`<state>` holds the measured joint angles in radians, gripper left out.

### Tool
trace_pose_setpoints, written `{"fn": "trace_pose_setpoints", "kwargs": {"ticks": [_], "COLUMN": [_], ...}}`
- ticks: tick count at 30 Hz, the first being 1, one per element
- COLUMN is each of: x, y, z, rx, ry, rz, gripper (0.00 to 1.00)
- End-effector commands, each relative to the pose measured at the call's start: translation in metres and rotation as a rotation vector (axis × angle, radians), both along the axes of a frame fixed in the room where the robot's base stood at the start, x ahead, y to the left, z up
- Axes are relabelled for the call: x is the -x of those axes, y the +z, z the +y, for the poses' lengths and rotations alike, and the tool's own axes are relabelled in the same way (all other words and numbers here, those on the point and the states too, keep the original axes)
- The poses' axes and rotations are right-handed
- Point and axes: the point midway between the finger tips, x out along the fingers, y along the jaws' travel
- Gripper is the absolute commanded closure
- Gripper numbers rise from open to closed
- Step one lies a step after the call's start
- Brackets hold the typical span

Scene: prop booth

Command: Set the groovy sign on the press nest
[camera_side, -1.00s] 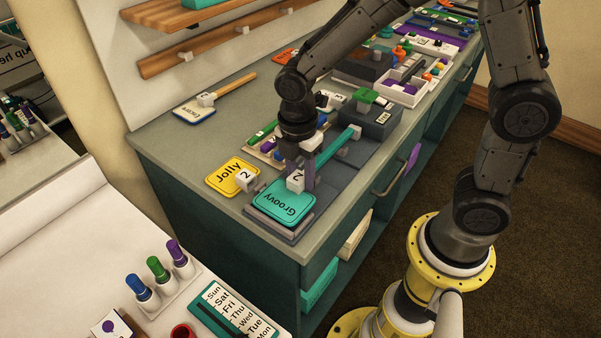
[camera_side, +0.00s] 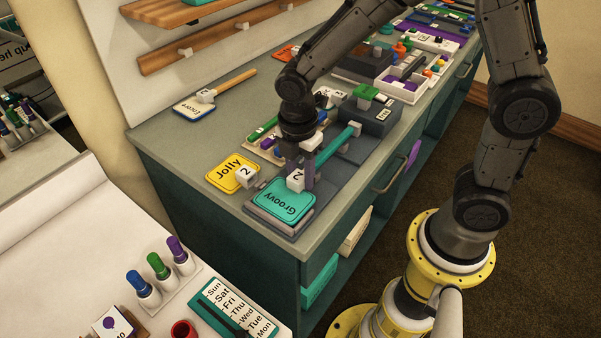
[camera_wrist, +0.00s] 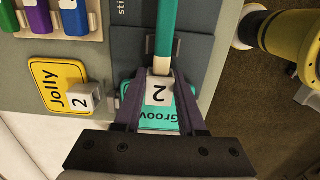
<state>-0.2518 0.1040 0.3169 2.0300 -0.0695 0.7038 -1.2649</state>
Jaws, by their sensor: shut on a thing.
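The teal groovy sign (camera_side: 284,201) is a flat plate lettered "Groovy" with a white cube marked 2 (camera_side: 296,180) at its handle end and a teal handle (camera_side: 337,147). My gripper (camera_side: 301,172) is shut on the sign at the white cube; the wrist view shows a finger on each side of the cube (camera_wrist: 159,92). The press nest (camera_side: 261,221), a dark grey base with a lighter pad, lies directly under the sign plate. The plate looks level and very close to the pad; I cannot tell whether they touch. In the wrist view, my gripper hides part of the plate (camera_wrist: 158,119).
A yellow Jolly sign (camera_side: 231,171) lies just left of the nest. A tray of coloured pieces (camera_side: 262,142) and a grey block with a green top (camera_side: 371,111) stand behind. The counter's front edge is close.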

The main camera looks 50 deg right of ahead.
Motion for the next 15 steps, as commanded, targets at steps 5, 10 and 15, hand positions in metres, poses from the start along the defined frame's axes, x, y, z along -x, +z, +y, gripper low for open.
{"fn": "trace_pose_setpoints", "kwargs": {"ticks": [5, 10, 15], "x": [-0.0001, -0.0002, -0.0002], "y": [-0.0007, -0.0028, -0.0052], "z": [0.0, 0.0001, 0.0001], "rx": [0.0, 0.0, 0.0], "ry": [0.0, 0.0, 0.0], "rz": [0.0, -0.001, -0.001], "gripper": [1.0, 1.0, 1.0]}}
